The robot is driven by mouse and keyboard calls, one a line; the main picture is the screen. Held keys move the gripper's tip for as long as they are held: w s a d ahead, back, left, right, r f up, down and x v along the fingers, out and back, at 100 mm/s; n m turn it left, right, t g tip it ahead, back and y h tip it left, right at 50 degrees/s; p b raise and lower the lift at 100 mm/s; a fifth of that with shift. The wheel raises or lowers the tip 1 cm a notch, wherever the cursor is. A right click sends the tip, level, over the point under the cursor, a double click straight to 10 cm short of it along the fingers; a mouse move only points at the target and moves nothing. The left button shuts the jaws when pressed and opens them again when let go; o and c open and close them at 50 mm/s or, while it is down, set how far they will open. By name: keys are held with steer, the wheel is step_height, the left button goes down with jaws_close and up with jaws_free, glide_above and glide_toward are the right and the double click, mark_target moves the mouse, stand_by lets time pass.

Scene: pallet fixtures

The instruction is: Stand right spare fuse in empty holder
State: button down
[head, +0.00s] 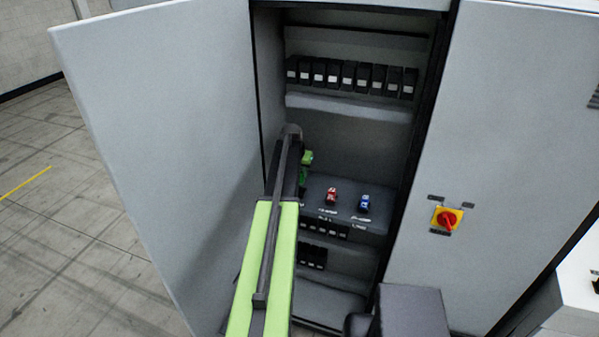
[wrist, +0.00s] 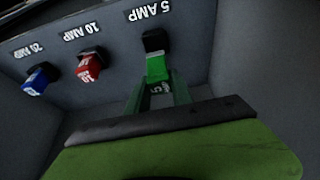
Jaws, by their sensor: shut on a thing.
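My gripper (wrist: 158,92) is shut on a green fuse (wrist: 157,68) marked 5 in the wrist view. The fuse meets or overlaps a black holder (wrist: 154,40) by the 5 AMP label (wrist: 148,11); I cannot tell whether it is seated. In the head view my gripper (head: 304,172) is inside the cabinet, left of the red fuse, and my arm partly hides it. A red fuse (wrist: 90,66) stands by the 10 AMP label (wrist: 82,32). A blue fuse (wrist: 39,79) stands beyond it, at the left in the wrist view.
The grey panel (head: 345,184) carrying the fuses sits inside the open cabinet. The open door (head: 160,110) is at left; the other door (head: 520,140) has a red switch (head: 447,219). Black modules (head: 348,76) line the shelf above. Bare floor (head: 60,250) lies at left.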

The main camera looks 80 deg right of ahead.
steer(key=shift+w+f+b, duration=0.1)
steer(key=shift+f+b, duration=2.25)
steer(key=shift+f, duration=0.35)
steer(key=shift+f+b, duration=0.4)
steer(key=c, duration=1.1)
jaws_free()
steer(key=shift+o, duration=0.2)
steer(key=shift+r, duration=0.1)
steer(key=p+v, duration=1.1)
steer(key=v, duration=0.1)
steer(key=shift+d, duration=0.1)
